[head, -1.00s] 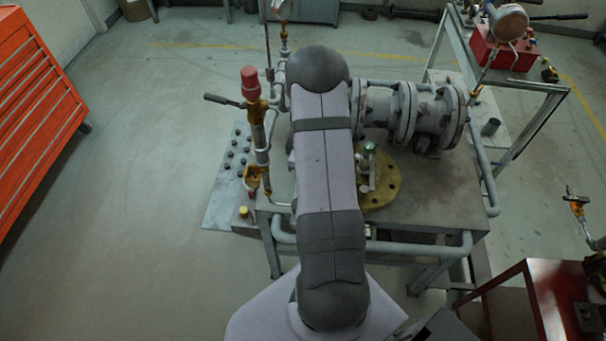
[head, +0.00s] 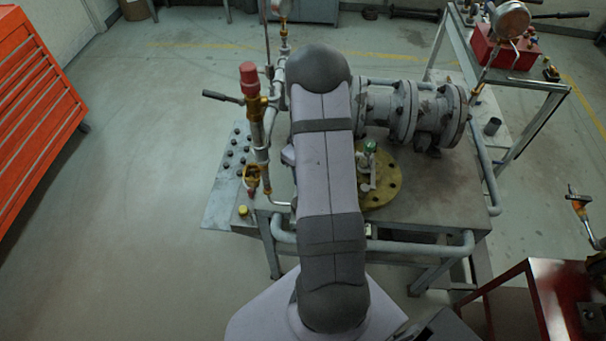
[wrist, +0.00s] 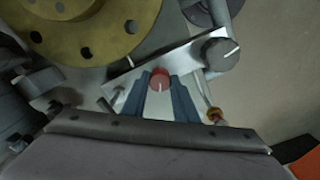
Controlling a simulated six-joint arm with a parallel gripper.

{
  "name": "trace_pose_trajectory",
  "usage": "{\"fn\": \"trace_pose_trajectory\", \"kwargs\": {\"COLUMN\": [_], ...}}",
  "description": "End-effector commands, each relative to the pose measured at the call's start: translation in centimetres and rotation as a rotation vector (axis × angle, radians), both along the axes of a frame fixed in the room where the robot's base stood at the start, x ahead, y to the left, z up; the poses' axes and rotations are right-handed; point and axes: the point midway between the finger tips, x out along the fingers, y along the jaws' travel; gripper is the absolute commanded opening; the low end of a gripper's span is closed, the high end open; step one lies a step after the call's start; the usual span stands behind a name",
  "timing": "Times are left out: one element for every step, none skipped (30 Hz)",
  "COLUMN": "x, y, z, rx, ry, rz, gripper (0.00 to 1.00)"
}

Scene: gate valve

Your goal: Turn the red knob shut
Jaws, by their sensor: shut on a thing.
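The red knob (wrist: 160,77) shows in the wrist view, small and round with a white mark on its face. It sits at the edge of a pale metal plate (wrist: 185,60). My gripper (wrist: 161,88) has its two blue-grey fingers on either side of the knob and is shut on it. The fingers hide the knob's lower sides. In the head view my arm covers the gripper and the red knob.
A dark round knob (wrist: 220,53) with a white line stands on the same plate. A yellow bolted flange (head: 385,186) lies on the bench. A red-capped valve (head: 249,78) rises left of my arm. Grey flanged pipework (head: 425,113) runs behind.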

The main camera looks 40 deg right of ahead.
Motion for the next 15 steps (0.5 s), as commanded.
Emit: {"fn": "trace_pose_trajectory", "kwargs": {"x": [0.03,0.04,0.04,0.04,0.04,0.04,0.04,0.04,0.04,0.05,0.05,0.05,0.05,0.05,0.05], "y": [-0.05,-0.04,-0.05,-0.05,-0.06,-0.06,-0.07,-0.07,-0.07,-0.08,-0.08,-0.08,-0.08,-0.09,-0.09], "z": [-0.02,-0.01,0.00,0.01,0.01,0.02,0.02,0.02,0.02,0.02,0.02,0.02,0.02,0.02,0.02], "rx": [-0.001,-0.001,-0.001,-0.001,-0.001,-0.001,-0.001,-0.001,-0.001,-0.001,-0.002,-0.002,-0.002,-0.002,-0.002], "ry": [-0.001,-0.001,-0.001,-0.001,-0.001,-0.001,-0.001,-0.001,-0.001,-0.001,-0.001,-0.002,-0.002,-0.002,-0.002], "rz": [-0.045,-0.074,-0.111,-0.140,-0.169,-0.206,-0.235,-0.264,-0.301,-0.330,-0.358,-0.396,-0.425,-0.453,-0.491], "gripper": [0.04,0.04,0.04,0.04,0.04,0.04,0.04,0.04,0.04,0.04,0.04,0.04,0.04,0.04,0.04]}}
